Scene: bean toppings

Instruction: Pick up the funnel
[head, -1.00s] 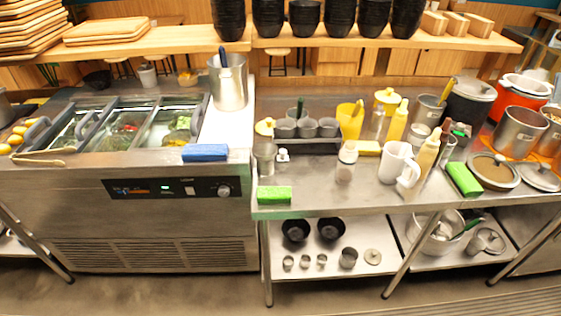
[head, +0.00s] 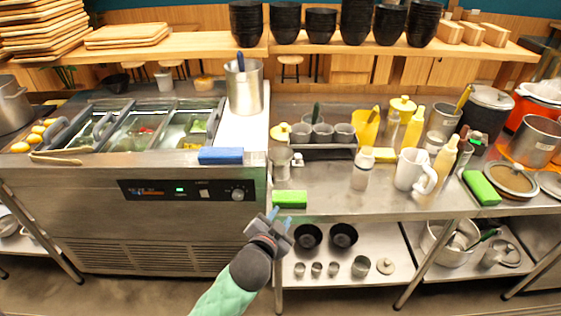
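A small grey metal piece that looks like the funnel (head: 281,158) stands near the left front of the steel counter, beside the grey rack of cups. Its wide part is at the top and it narrows downward. My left gripper (head: 279,217) is in front of the counter edge, below the green sponge in the picture and apart from the funnel. Its two fingers look spread with nothing between them. My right gripper is not in view.
A green sponge (head: 289,199) lies at the counter's front edge and a blue block (head: 221,156) on the cold unit to the left. A clear bottle (head: 362,170) and a white mug (head: 412,170) stand to the right. Bare steel counter lies between the sponge and the bottle.

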